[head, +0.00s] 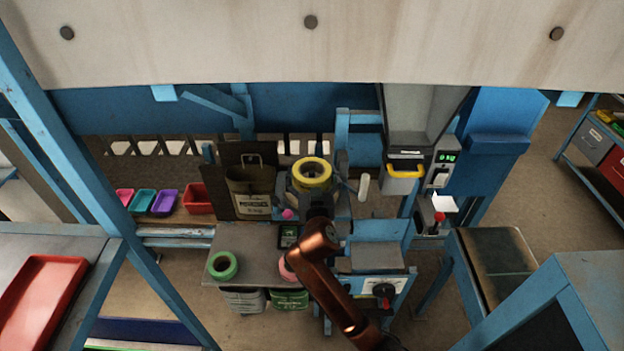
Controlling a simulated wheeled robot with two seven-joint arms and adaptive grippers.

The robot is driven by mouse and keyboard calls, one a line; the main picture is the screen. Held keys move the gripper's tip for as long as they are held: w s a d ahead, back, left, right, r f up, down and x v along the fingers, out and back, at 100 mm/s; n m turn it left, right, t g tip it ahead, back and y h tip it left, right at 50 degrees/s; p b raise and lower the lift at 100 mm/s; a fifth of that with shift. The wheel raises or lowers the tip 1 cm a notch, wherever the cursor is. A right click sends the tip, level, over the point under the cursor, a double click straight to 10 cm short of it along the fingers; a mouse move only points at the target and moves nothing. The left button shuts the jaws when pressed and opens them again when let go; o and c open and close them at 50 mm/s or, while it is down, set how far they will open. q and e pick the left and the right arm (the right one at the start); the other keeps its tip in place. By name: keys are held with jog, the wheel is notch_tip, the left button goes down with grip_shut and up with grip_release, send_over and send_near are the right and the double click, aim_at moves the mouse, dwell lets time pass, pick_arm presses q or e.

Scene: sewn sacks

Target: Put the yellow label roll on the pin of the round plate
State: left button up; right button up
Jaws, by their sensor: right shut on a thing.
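The yellow label roll (313,164) is near the middle of the head view, with its open hole facing up toward the camera. My right gripper (316,193) is shut on the roll at its near side; my copper-coloured arm and the dark gripper body hide part of what is below. The roll appears above a grey machine part behind the small shelf. The round plate and its pin cannot be made out clearly under the roll, and I cannot tell the gap between them. My left gripper is not in view.
A green roll (222,265) lies on the grey shelf (250,245), and a pink roll (287,267) is partly behind my arm. A brown paper sack (251,190) stands left of the yellow roll. A grey spout (408,125) with a yellow-handled part stands to the right.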

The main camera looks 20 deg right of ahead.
jog(key=f, duration=0.1)
jog(key=f+p, duration=0.1)
jog(key=f, duration=0.1)
jog(key=shift+w+d+f, duration=0.1)
jog(key=shift+w+f, duration=0.1)
jog(key=shift+f, duration=0.1)
jog(key=shift+f, duration=0.15)
jog(key=o, duration=1.2)
jog(key=shift+o, duration=0.2)
jog(key=shift+r, duration=0.2)
jog(key=b+v, duration=0.2)
jog(key=v, duration=1)
